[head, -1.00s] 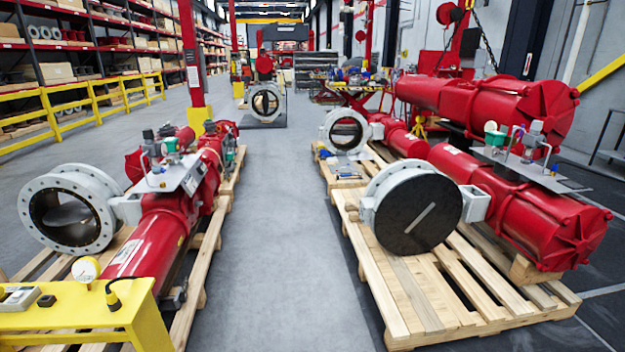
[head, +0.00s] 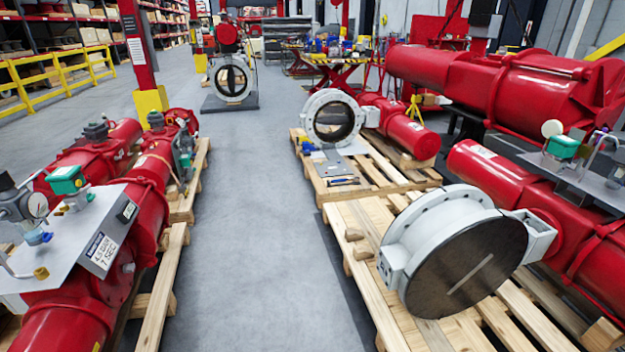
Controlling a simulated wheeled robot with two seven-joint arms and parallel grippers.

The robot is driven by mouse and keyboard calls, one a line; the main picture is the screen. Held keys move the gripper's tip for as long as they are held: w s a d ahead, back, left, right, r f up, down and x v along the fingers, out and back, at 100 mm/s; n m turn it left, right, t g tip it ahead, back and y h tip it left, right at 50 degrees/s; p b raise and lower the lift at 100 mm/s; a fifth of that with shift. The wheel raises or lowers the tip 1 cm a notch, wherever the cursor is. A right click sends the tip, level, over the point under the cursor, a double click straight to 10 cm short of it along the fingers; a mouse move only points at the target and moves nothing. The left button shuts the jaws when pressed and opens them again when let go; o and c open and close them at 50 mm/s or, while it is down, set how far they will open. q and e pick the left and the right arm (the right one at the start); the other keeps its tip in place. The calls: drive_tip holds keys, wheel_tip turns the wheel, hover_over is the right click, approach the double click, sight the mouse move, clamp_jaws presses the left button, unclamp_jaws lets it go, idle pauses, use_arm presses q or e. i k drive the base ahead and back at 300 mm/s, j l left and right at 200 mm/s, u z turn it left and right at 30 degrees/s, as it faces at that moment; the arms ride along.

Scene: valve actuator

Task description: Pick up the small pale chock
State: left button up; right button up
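Two small pale wooden pieces show at the left side of the near right pallet (head: 372,290), one (head: 354,234) just above the other (head: 362,252) in the picture. They lie left of the large grey valve with a dark disc (head: 455,250). I cannot tell whether either is the small pale chock or part of the pallet. Neither of my grippers is in view.
A clear grey floor aisle (head: 250,230) runs between the pallets. Red actuators stand on a pallet (head: 160,290) at left. A farther right pallet (head: 325,185) carries a white ring valve (head: 333,118). A red lift table (head: 340,72) stands behind.

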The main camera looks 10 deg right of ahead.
sight(361, 252)
drive_tip(key=i+z, duration=0.15)
drive_tip(key=i, duration=0.35)
drive_tip(key=i+j+z, duration=0.1)
drive_tip(key=i, duration=0.35)
drive_tip(key=i+j+z, duration=0.15)
drive_tip(key=i, duration=0.3)
drive_tip(key=i+j+z, duration=0.15)
drive_tip(key=i+z, duration=0.25)
drive_tip(key=i+j+z, duration=0.2)
drive_tip(key=z, duration=0.25)
drive_tip(key=i+j+z, duration=0.25)
drive_tip(key=z, duration=0.15)
drive_tip(key=i+j+z, duration=0.15)
drive_tip(key=j+z, duration=0.25)
drive_tip(key=i+j+z, duration=0.1)
drive_tip(key=j+z, duration=0.3)
